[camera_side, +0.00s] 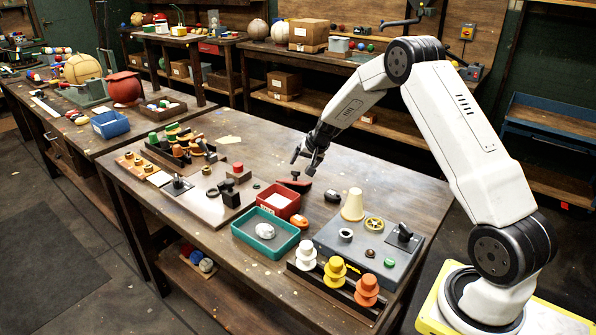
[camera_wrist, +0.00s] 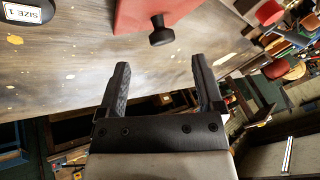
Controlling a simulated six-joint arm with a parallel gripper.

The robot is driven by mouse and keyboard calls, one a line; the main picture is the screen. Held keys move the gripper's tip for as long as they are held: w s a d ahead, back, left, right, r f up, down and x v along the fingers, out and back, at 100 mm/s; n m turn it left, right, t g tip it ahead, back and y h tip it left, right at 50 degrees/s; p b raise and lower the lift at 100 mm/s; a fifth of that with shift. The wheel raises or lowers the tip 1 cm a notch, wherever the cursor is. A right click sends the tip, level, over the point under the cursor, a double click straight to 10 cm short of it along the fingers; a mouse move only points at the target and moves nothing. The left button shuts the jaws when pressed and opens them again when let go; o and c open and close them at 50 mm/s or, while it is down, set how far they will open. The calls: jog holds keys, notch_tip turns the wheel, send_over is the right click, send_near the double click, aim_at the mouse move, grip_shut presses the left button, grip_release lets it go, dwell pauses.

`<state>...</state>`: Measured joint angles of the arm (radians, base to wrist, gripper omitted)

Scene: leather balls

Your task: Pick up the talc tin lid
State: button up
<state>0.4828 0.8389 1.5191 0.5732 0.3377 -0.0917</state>
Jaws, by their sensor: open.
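The talc tin lid appears to be a red flat piece with a black knob; in the side view the lid (camera_side: 296,184) lies on the bench, just behind the red tin. The red tin (camera_side: 282,204) stands open with something white inside. In the wrist view the red lid (camera_wrist: 140,14) is cut off by the top edge, and its black knob (camera_wrist: 161,32) lies beyond the fingertips, roughly centred between them. My gripper (camera_side: 305,161) is open and empty above the bench near the lid, not touching it. Both fingers show in the wrist view (camera_wrist: 160,62).
A green tray (camera_side: 250,240) holding a pale lump stands in front of the red tin. A black labelled object (camera_side: 332,196) lies right of the lid, near a cream cone (camera_side: 353,205). Wooden rack pieces stand to the left. The bench behind the lid is mostly clear.

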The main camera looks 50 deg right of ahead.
aim_at(295, 177)
jog(key=shift+w, duration=0.1)
jog(key=shift+x, duration=2.55)
jog(key=shift+w, duration=0.1)
grip_shut()
